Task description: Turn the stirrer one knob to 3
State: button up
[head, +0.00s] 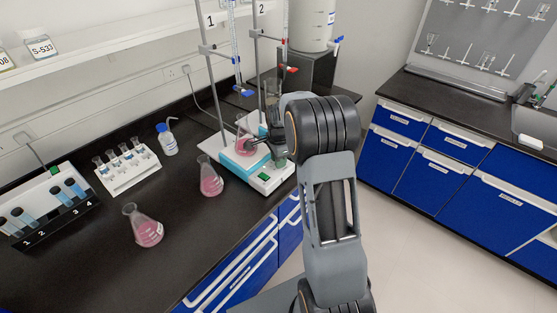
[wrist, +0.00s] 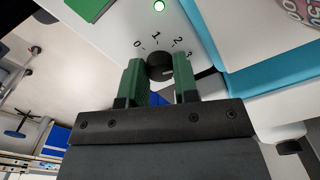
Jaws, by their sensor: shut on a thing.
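The stirrer one (head: 228,163) is the nearer white unit with a blue top, below the wall number 1. Its green switch (head: 264,177) shows in the head view, but its knob is hidden there behind my gripper (head: 279,158). In the wrist view the black knob (wrist: 159,64) sits on the white panel, with the numbers 0 to 3 around it. A short white mark on the knob points right, toward the 3 side (wrist: 189,54); I cannot tell if it is exact. My gripper's green fingers (wrist: 160,82) are shut on the knob, one on each side.
A flask of pink liquid (head: 245,146) stands on the stirrer, and two more (head: 210,180) (head: 148,228) stand on the black bench. Tall stands rise behind. A vial rack (head: 128,170) and a bottle (head: 167,143) are to the left.

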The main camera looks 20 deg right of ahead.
jog(key=shift+r+m, duration=0.1)
jog(key=shift+m, duration=0.4)
jog(key=o, duration=0.9)
jog(key=shift+o, duration=0.2)
notch_tip(320, 180, up, 14)
dwell(0.7)
